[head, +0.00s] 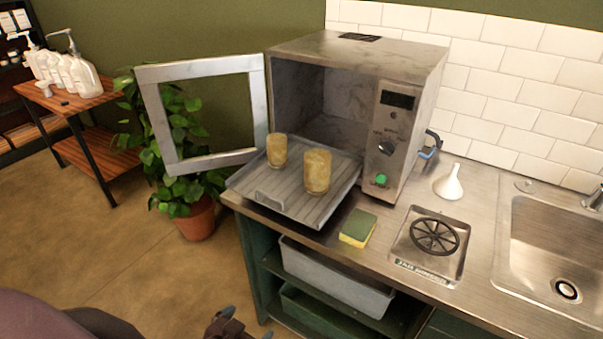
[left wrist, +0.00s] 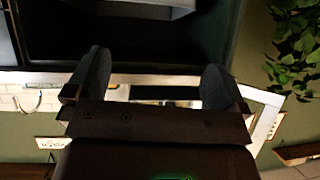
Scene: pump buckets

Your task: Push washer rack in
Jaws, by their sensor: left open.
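The washer rack (head: 290,205) is a grey ribbed tray with a handle cut-out in its front. In the head view it sticks out of the open metal washer (head: 413,135) over the counter. Two amber cups stand on it, one at the back left (head: 277,150) and one nearer the middle (head: 317,171). My left gripper (head: 247,323) is low at the bottom edge of the head view, below and in front of the rack, and apart from it. Its two fingers are spread and empty in the left wrist view (left wrist: 157,82). My right gripper is not visible.
The washer door frame (head: 166,125) stands open to the left. A green-yellow sponge (head: 358,228) lies right of the rack, near the counter edge. A round rinser (head: 434,236), a white funnel (head: 449,184) and a sink (head: 553,255) are further right. A grey bin (head: 335,280) sits beneath the counter.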

